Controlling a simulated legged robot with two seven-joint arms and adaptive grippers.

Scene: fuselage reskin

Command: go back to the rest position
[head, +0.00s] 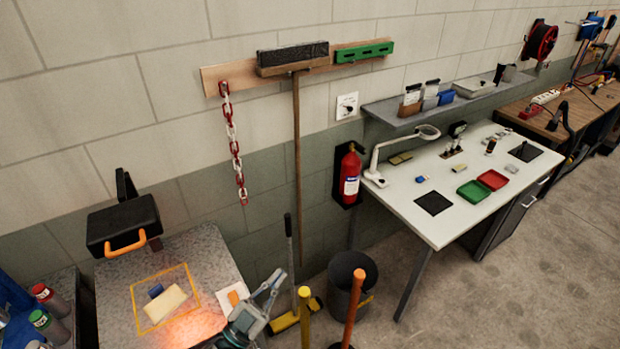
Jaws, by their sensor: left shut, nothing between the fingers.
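My left gripper (276,281) shows at the bottom, left of centre, over the right edge of the grey speckled table (205,250). Its fingers are together with nothing between them, and they point up and to the right. The lower part of my arm is cut off by the picture's bottom edge. My right gripper is not in view.
A tan block (165,304) and a small blue block (155,291) lie inside a yellow outline on the table. A black case (122,226) with an orange handle stands behind. A dark bin (345,292) and poles stand right of my gripper. A white workbench (455,215) is farther right.

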